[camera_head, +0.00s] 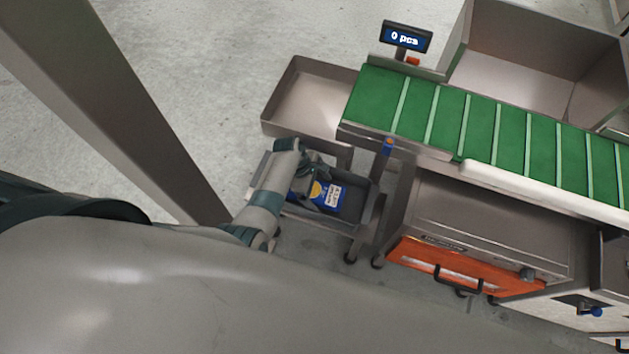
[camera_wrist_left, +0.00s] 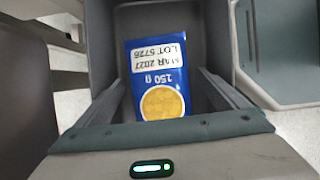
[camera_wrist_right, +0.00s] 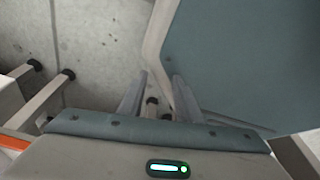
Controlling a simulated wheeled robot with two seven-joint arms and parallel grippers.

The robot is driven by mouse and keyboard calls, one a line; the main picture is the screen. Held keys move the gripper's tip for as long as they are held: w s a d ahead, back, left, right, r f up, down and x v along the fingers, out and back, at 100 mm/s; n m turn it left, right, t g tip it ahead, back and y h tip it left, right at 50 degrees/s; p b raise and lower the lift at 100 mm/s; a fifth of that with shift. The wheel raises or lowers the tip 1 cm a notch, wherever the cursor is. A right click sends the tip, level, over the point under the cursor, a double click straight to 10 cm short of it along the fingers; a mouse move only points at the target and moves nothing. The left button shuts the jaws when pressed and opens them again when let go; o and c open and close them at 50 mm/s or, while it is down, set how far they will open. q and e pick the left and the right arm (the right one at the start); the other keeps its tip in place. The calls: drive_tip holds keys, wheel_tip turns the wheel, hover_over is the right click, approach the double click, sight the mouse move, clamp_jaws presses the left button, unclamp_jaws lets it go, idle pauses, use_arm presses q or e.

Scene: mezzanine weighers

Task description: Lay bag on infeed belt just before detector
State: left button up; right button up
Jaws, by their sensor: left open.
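The blue bag (camera_head: 330,194) with a white label lies in a grey bin (camera_head: 357,218). The green infeed belt (camera_head: 482,125) with pale cross strips runs to the right, above the bin in the picture. I cannot make out the detector. My right gripper (camera_wrist_right: 158,92) shows only in its wrist view, its fingers apart and empty.
A steel tray (camera_head: 310,96) adjoins the belt's left end. A display reading "0 pcs" (camera_head: 407,38) and a large steel hopper (camera_head: 520,60) stand behind the belt. An orange-fronted box (camera_head: 465,268) is below it. A steel post (camera_head: 120,105) rises at left.

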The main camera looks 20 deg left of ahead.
drive_tip(key=shift+f, duration=0.1)
use_arm(q)
drive_tip(key=shift+b, duration=0.55)
drive_tip(key=shift+p+v, duration=0.3)
drive_tip(key=shift+v, duration=0.55)
drive_tip(key=v, duration=1.5)
drive_tip(key=shift+w+a+r, duration=0.2)
drive_tip(key=shift+r, duration=0.15)
use_arm(e)
drive_tip(key=shift+w+a+r+t, duration=0.1)
drive_tip(key=shift+w+a+t, duration=0.05)
drive_tip(key=shift+w, duration=0.3)
drive_tip(key=shift+w+a+r+t, duration=0.1)
drive_tip(key=shift+w+a+t, duration=0.05)
drive_tip(key=shift+w, duration=0.3)
use_arm(q)
drive_tip(key=shift+w, duration=0.1)
drive_tip(key=shift+c, duration=0.4)
